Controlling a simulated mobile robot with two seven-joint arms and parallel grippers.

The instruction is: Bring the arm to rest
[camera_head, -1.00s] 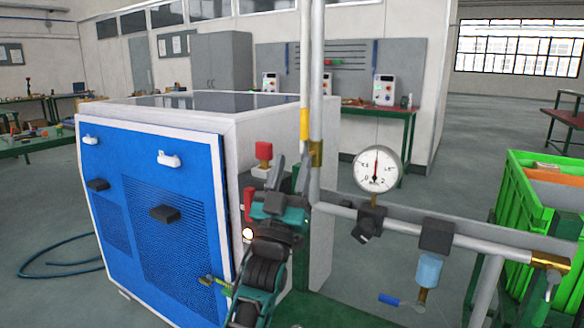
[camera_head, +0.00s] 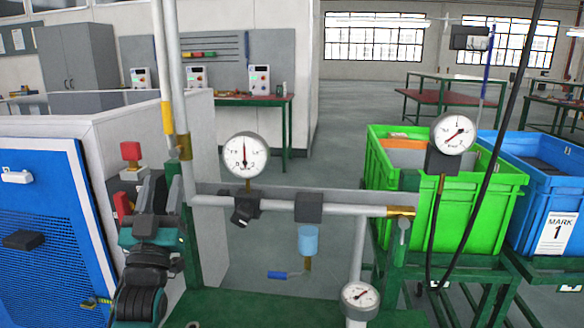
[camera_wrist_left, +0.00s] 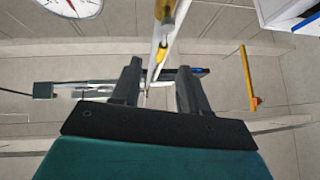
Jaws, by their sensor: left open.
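My left gripper (camera_head: 152,192) is raised in front of the white side of the blue generator cabinet (camera_head: 50,215), to the left of the vertical pipe. In the left wrist view its two dark fingers (camera_wrist_left: 160,88) stand apart. A pale pipe shows beyond the gap between them, and nothing is clearly held. The red knobs (camera_head: 130,151) on the cabinet's side are close to the gripper in the head view; I cannot tell whether they touch it. My right gripper is not in view.
A vertical pipe (camera_head: 176,90) and a horizontal pipe (camera_head: 350,209) with a gauge (camera_head: 246,156) stand close by on the right. A second gauge (camera_head: 453,133) has a black hose. A green crate (camera_head: 480,208) and a blue crate (camera_head: 530,212) stand at the right. Open floor lies behind the pipes.

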